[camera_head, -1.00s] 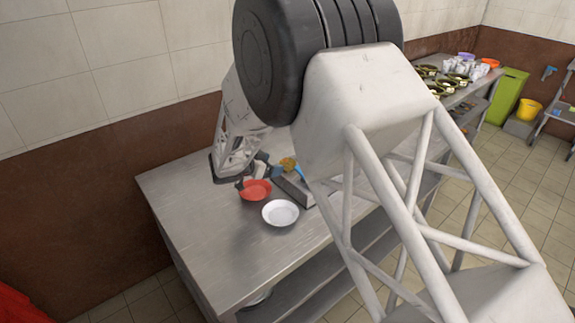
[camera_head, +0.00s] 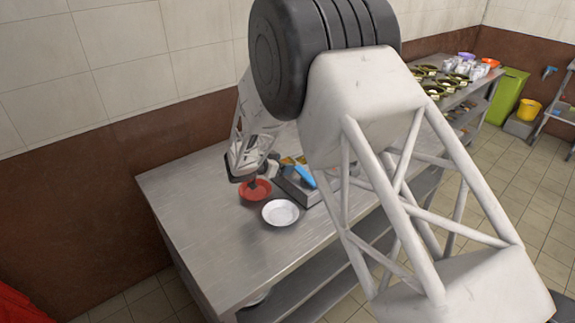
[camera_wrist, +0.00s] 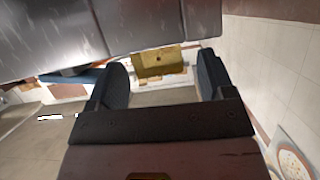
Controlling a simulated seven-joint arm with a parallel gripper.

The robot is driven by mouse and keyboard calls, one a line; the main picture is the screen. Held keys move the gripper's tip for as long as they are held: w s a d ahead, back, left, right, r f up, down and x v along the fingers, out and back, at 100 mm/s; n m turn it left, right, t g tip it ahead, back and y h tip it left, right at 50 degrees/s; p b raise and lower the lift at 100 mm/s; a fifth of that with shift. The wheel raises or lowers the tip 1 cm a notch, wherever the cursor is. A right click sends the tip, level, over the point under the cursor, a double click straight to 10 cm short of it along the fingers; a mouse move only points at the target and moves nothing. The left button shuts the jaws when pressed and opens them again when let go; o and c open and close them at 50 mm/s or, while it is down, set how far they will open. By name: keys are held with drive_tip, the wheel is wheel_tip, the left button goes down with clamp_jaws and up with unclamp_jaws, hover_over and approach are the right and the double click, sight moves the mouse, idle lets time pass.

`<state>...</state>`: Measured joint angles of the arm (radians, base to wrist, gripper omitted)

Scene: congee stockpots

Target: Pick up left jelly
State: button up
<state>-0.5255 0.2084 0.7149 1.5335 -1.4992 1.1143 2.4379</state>
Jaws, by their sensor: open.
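My gripper (camera_wrist: 164,74) is open in the wrist view, with its two dark fingers apart. A yellow-brown block (camera_wrist: 160,62) shows beyond and between the fingertips, with nothing gripped. It may be a jelly, but I cannot tell for sure. In the head view my gripper (camera_head: 256,182) is low over the near table, beside the red bowl (camera_head: 262,192) and partly in front of it. A small yellow-brown thing (camera_head: 289,160) shows behind the grey metal tray, mostly hidden by my arm. I cannot make out a left and a right jelly.
A white bowl (camera_head: 280,213) stands in front of the red bowl. The metal tray (camera_head: 297,189) with a blue-handled tool (camera_head: 304,176) is to their right. The left part of the steel table (camera_head: 200,215) is clear. A brown-and-tile wall stands behind.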

drive_tip(key=shift+w+d+f, duration=0.3)
drive_tip(key=shift+w+d, duration=0.05)
drive_tip(key=shift+d, duration=0.1)
drive_tip(key=shift+f, duration=0.1)
drive_tip(key=c, duration=1.2)
drive_tip(key=shift+c, duration=0.3)
drive_tip(key=shift+r, duration=5.15)
drive_tip(key=shift+f, duration=0.15)
